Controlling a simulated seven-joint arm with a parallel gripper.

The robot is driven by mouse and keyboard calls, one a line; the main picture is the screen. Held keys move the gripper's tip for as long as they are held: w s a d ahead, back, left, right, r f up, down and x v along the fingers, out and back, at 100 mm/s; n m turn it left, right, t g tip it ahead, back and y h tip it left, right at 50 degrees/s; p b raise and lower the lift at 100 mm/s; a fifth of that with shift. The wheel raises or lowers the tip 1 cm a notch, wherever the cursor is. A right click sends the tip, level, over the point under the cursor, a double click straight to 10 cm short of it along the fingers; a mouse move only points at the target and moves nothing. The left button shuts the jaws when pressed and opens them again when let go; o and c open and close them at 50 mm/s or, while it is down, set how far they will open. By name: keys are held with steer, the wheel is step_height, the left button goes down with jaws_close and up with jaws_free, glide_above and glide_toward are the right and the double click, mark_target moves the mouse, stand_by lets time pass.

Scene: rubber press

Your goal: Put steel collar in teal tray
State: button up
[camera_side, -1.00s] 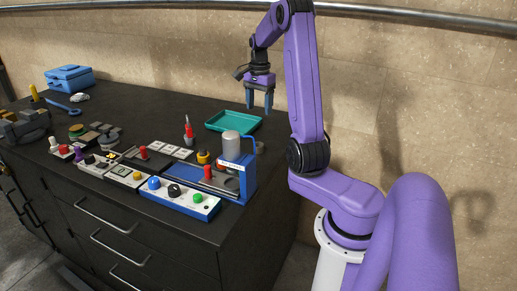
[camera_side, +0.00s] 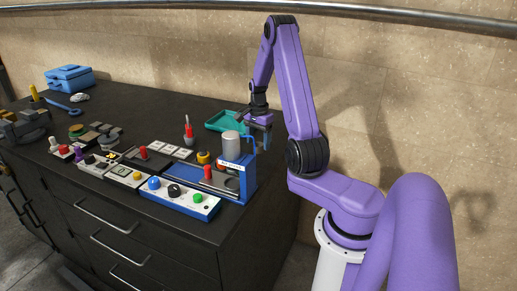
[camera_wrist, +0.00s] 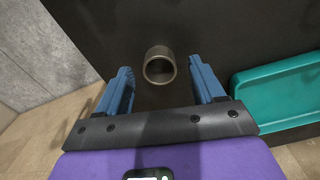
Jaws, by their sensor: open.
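The steel collar (camera_wrist: 159,66) is a short hollow metal ring on the dark bench top. In the wrist view it shows ahead of my gripper (camera_wrist: 160,82), roughly centred between the two blue fingers, apart from both. My gripper is open and empty. In the side view my gripper (camera_side: 258,128) hangs low behind the blue press, and the collar is hidden there. The tray looks empty where visible.
The blue press (camera_side: 246,180) with its grey cylinder (camera_side: 231,145) stands close in front of my gripper. Control panels (camera_side: 180,197) with knobs line the bench front. A red screwdriver (camera_side: 188,130) stands upright left of the tray. A blue toolbox (camera_side: 70,78) is far left.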

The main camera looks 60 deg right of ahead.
steer(key=shift+f, duration=0.95)
steer(key=shift+r, duration=0.1)
steer(key=c, duration=1.2)
